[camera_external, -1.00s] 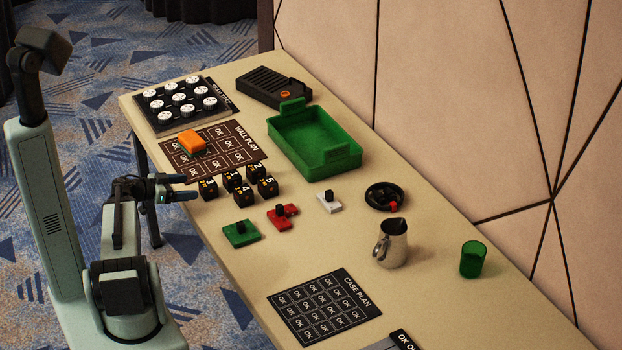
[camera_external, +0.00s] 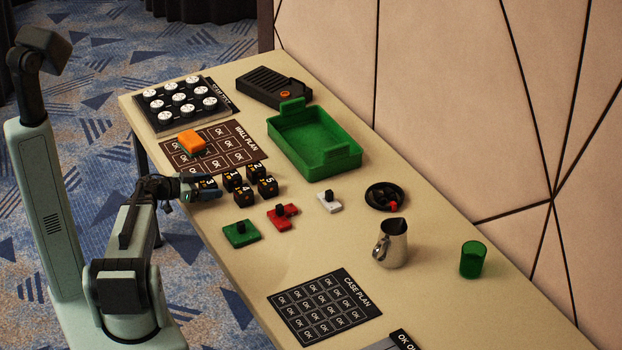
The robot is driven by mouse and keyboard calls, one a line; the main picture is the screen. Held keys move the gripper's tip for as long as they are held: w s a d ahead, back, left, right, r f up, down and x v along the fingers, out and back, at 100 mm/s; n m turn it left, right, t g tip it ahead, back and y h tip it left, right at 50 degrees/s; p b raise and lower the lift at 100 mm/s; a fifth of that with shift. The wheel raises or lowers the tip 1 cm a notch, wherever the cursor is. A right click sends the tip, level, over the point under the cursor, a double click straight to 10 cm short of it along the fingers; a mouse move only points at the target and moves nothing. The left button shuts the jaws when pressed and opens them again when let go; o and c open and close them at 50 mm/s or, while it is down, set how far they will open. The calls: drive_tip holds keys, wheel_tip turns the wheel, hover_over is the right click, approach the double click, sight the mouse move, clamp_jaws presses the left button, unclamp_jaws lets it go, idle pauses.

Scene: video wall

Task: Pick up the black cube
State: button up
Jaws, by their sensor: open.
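Several black cubes with white numbers and small orange marks stand in a cluster on the table: cube 1 (camera_external: 232,180), cube 2 (camera_external: 255,173), cube 4 (camera_external: 244,195) and cube 5 (camera_external: 268,187). Cube 3 (camera_external: 209,184) stands at the left of the cluster, nearest the table's left edge. My gripper (camera_external: 203,187) is open and low at cube 3, with its fingers partly covering the cube. I cannot tell whether the fingers touch it.
A brown wall plan mat (camera_external: 245,153) with an orange block (camera_external: 190,141) lies behind the cubes. A green tray (camera_external: 315,145) is to the right. Green (camera_external: 241,234), red (camera_external: 282,217) and white (camera_external: 329,202) knobbed pieces lie in front and right. A steel pitcher (camera_external: 393,245) stands farther right.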

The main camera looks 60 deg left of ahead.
drive_tip(key=shift+c, duration=0.4)
drive_tip(key=c, duration=1)
drive_tip(key=shift+r, duration=0.1)
